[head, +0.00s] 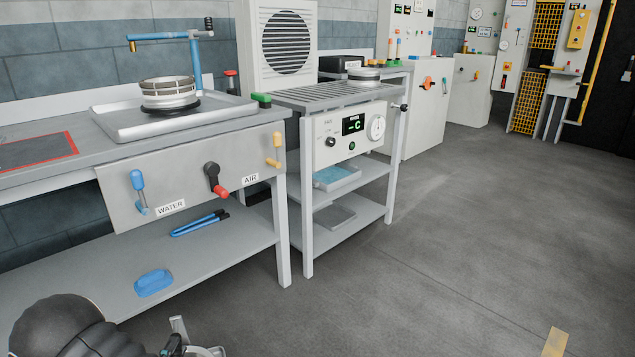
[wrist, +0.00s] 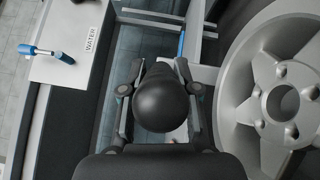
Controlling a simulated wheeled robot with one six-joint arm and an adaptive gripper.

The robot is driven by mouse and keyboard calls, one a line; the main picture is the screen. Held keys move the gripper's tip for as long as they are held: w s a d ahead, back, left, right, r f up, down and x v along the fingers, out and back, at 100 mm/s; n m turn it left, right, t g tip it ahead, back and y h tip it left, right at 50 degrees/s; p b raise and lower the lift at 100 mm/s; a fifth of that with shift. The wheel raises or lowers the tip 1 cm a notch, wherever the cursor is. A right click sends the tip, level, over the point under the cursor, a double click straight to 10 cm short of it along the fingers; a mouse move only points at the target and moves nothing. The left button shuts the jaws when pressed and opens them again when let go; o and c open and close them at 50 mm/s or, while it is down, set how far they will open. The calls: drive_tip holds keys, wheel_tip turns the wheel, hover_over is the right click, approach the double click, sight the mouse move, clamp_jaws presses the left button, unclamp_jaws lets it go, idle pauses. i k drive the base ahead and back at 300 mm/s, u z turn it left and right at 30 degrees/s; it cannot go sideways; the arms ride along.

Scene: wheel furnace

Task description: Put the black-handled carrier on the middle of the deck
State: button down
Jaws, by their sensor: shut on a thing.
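In the wrist view a black rounded handle (wrist: 162,105), taken as the carrier's, sits between the two fingers of my gripper (wrist: 160,92). The fingers are shut on it from both sides. The rest of the carrier is mostly hidden behind the handle and the gripper. In the head view only part of my gripper (head: 188,345) shows at the bottom edge, low in front of the bench; the handle cannot be made out there. A slatted grey top (head: 335,92) on the middle stand may be the deck; I cannot tell. It is bare at its front.
A silver spoked wheel (wrist: 285,90) lies close right of the gripper in the wrist view. The bench (head: 235,150) has water and air levers on its front and a lower shelf (head: 90,300) with blue tools. Open floor (head: 440,240) lies to the right.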

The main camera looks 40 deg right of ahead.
sight(316, 93)
drive_tip(key=k, duration=0.4)
drive_tip(key=z, duration=0.3)
drive_tip(key=i, duration=0.7)
drive_tip(key=z, duration=1)
drive_tip(key=i, duration=0.55)
drive_tip(key=z, duration=0.45)
